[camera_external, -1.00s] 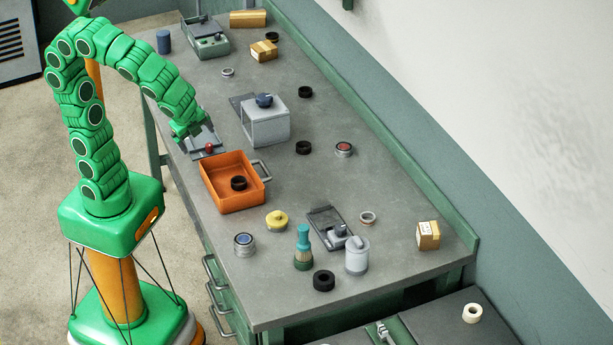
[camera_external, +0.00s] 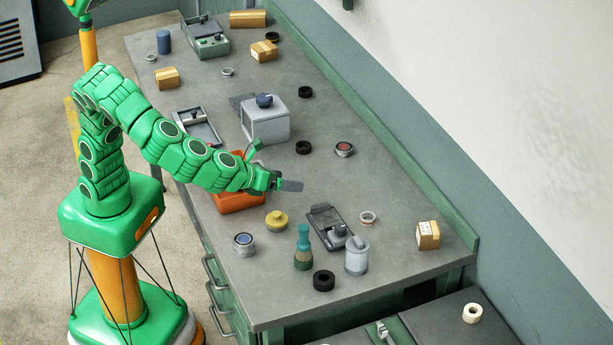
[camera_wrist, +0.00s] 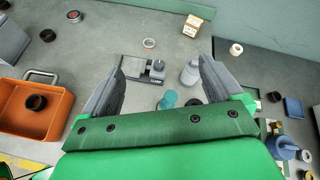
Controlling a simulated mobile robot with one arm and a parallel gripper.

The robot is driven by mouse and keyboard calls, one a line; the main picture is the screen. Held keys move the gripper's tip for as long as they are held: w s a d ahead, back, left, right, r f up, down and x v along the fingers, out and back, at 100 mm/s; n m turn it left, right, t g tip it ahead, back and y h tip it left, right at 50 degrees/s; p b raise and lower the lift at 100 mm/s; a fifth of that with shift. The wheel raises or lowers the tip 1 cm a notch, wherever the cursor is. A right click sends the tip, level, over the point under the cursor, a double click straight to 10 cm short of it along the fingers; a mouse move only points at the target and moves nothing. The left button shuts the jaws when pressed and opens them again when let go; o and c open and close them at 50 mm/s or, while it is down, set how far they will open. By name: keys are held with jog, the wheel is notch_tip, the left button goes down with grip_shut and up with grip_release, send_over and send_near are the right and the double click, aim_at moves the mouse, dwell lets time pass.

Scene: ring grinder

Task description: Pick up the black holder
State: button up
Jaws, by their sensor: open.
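Several black rings that could be the black holder lie about. One black ring (camera_external: 324,281) is near the table's front edge; it also shows in the wrist view (camera_wrist: 193,103), partly hidden by my gripper. Another black ring (camera_wrist: 36,102) sits in the orange bin (camera_wrist: 58,124), hidden by my arm in the external view. More black rings lie by the grey box (camera_external: 303,147) and farther back (camera_external: 305,92). My gripper (camera_external: 290,185) is open and empty above the table, right of the bin. In the wrist view, its spread fingers (camera_wrist: 162,62) frame a black tray with a grey block (camera_wrist: 140,68).
A teal brush (camera_external: 303,250), a grey canister (camera_external: 357,256) and a yellow-topped knob (camera_external: 277,220) stand near the front. The grey box (camera_external: 267,123) stands behind my gripper. A cardboard box (camera_external: 428,235) is at the right.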

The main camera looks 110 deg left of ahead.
jog(key=w+d+f+m+t+h, duration=0.1)
jog(key=w+d+f+m+t, duration=0.2)
jog(key=w+d+m, duration=0.55)
jog(key=n, duration=0.3)
send_near(321, 278)
jog(key=shift+w+a+f, duration=0.35)
jog(key=shift+w+a, duration=0.1)
jog(key=shift+a, duration=0.2)
jog(key=shift+w+a+f, duration=0.15)
jog(key=shift+w+f, duration=0.05)
jog(key=shift+f, duration=0.05)
jog(key=shift+x, duration=3.6)
jog(key=shift+w, duration=0.1)
jog(key=shift+r, duration=0.1)
jog(key=c, duration=1.2)
jog(key=shift+o, duration=0.2)
jog(key=shift+r, duration=0.1)
